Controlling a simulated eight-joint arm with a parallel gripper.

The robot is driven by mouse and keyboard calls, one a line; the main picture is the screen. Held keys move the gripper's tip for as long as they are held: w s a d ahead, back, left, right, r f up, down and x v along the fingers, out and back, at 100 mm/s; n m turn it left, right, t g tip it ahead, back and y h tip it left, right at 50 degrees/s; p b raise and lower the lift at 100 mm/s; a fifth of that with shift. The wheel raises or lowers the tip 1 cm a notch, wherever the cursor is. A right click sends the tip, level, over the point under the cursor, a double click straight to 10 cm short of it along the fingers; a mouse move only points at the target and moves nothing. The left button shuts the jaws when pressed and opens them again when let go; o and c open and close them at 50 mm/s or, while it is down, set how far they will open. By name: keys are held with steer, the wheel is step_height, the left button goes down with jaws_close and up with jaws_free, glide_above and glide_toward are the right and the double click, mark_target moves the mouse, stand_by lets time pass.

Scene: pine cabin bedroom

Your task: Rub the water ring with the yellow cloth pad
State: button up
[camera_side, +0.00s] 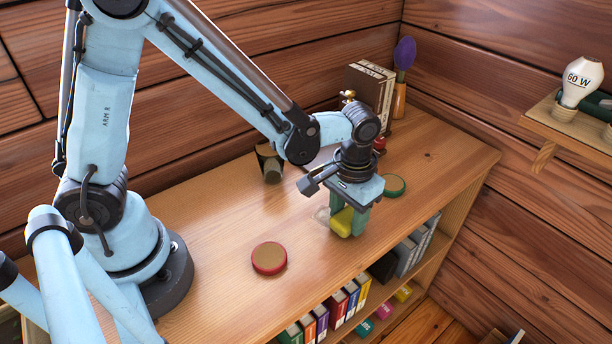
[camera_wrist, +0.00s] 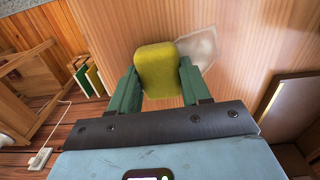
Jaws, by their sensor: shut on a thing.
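The yellow cloth pad (camera_wrist: 159,70) is between the green fingers of my gripper (camera_wrist: 158,88), which is shut on it. In the side view the pad (camera_side: 342,222) is low at the wooden top, under my gripper (camera_side: 349,218); I cannot tell whether it touches the surface. The water ring (camera_wrist: 198,46) is a pale whitish patch on the wood, just right of the pad in the wrist view. In the side view the ring (camera_side: 322,214) shows in part at the pad's left, the rest hidden behind pad and gripper.
A red-rimmed round coaster (camera_side: 269,258) lies left of the gripper, and a green one (camera_side: 393,185) lies close behind it to the right. A dark cup (camera_side: 270,163), books (camera_side: 368,88) and an orange vase (camera_side: 399,100) stand at the back. The cabinet's front edge is near.

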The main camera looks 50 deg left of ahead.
mark_target(319, 208)
steer(key=shift+a+r, duration=0.3)
steer(key=shift+a, duration=0.25)
steer(key=shift+a+f, duration=0.45)
steer(key=shift+a, duration=2.55)
steer(key=shift+d, duration=3.9)
steer(key=shift+s+a, duration=0.1)
steer(key=shift+s, duration=0.45)
steer(key=shift+a, duration=3.8)
steer(key=shift+d, duration=2.4)
steer(key=shift+d+r, duration=0.1)
steer(key=shift+d, duration=1)
steer(key=shift+d+r, duration=0.15)
steer(key=shift+r, duration=0.4)
steer(key=shift+d+r, duration=0.15)
steer(key=shift+r, duration=3.2)
